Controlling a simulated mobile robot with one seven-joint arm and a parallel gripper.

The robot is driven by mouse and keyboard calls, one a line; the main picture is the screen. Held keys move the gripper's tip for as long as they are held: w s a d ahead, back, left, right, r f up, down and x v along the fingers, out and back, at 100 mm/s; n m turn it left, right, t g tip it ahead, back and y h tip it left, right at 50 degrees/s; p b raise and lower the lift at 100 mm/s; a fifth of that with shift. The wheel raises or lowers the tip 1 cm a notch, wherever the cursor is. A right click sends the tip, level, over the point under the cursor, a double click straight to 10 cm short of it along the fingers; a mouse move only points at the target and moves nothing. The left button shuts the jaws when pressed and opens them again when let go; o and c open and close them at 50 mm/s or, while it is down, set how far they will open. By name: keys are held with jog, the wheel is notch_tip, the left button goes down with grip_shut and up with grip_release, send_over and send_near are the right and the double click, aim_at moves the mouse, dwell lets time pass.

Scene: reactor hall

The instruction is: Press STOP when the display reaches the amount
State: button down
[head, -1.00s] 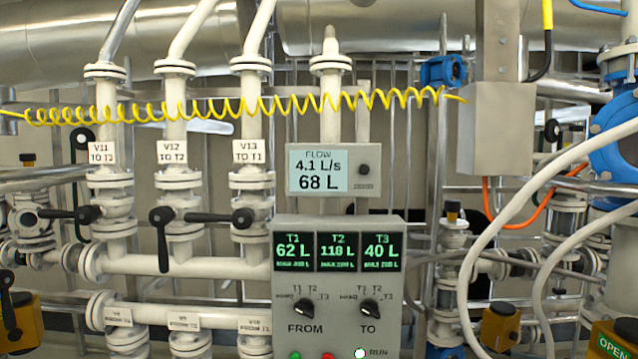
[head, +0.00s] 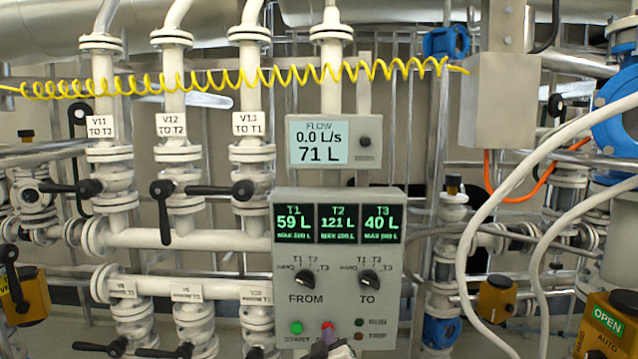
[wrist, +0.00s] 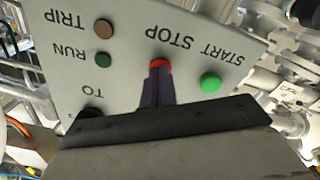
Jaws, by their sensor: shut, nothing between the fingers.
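The grey control panel (head: 340,262) stands at centre. The red STOP button (head: 327,326) is at its lower edge, right of the green START button (head: 296,327). My gripper (head: 322,343) is shut, with its tips at STOP and partly covering it. In the wrist view my shut gripper (wrist: 158,78) reaches the red STOP button (wrist: 160,63) and appears to touch it. The flow display (head: 320,143) reads 0.0 L/s and 71 L. The tank displays read T1 59 L (head: 294,223), T2 121 L (head: 338,223) and T3 40 L (head: 382,223).
The RUN lamp (head: 359,322) is dark. The FROM knob (head: 304,281) and TO knob (head: 368,279) sit above the buttons. White valve pipes (head: 180,239) stand at left; white hoses (head: 484,232) hang at right. A yellow coiled cable (head: 235,79) crosses above.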

jog(key=s+p, duration=0.1)
jog(key=s, duration=0.6)
dwell(0.4)
